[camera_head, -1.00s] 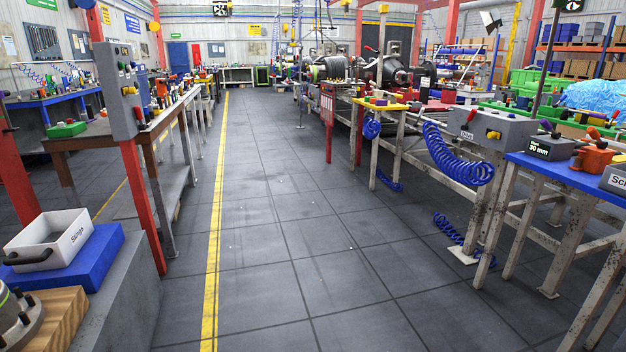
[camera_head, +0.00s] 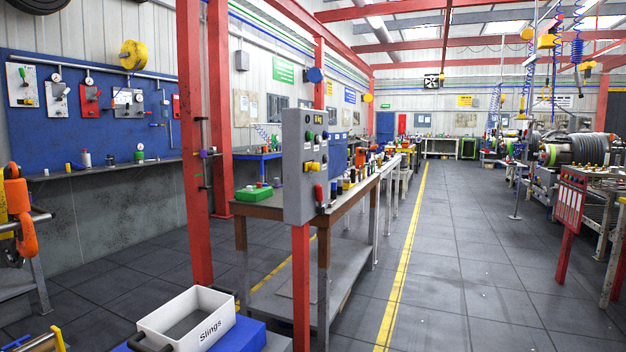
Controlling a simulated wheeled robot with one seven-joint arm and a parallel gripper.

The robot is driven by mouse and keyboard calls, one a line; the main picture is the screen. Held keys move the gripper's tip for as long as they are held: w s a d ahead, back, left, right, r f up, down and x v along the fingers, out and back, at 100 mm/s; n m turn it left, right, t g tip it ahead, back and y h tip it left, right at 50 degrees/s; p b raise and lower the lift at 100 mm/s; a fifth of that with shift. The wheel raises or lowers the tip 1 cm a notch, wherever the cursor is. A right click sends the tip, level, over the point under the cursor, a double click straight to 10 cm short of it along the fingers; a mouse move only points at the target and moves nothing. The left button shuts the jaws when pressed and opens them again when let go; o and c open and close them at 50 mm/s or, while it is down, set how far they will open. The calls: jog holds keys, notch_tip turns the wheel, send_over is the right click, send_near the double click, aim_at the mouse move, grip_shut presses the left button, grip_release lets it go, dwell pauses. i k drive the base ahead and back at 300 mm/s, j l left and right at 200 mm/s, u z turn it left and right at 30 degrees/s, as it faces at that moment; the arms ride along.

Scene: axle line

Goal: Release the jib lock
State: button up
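I cannot pick out the jib lock for certain in this view. A grey control box (camera_head: 305,165) with coloured knobs and a red lever (camera_head: 319,194) stands on a red post in the middle. An orange hook (camera_head: 26,225) hangs beside a yellow part at the left edge. My gripper is not in view.
A white bin marked Slings (camera_head: 186,322) sits on a blue block at the bottom. A long workbench (camera_head: 345,215) runs back behind the control box. Clear grey floor (camera_head: 470,260) lies right of the yellow line. A blue panel with gauges (camera_head: 90,105) covers the left wall.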

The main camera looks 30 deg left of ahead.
aim_at(315, 167)
jog(key=i+u, duration=0.25)
jog(key=i, duration=0.2)
jog(key=i+l+u, duration=0.25)
jog(key=i, duration=0.15)
jog(key=i+l+u, duration=0.1)
jog(key=i+u, duration=0.15)
jog(key=i, duration=0.2)
jog(key=u, duration=0.45)
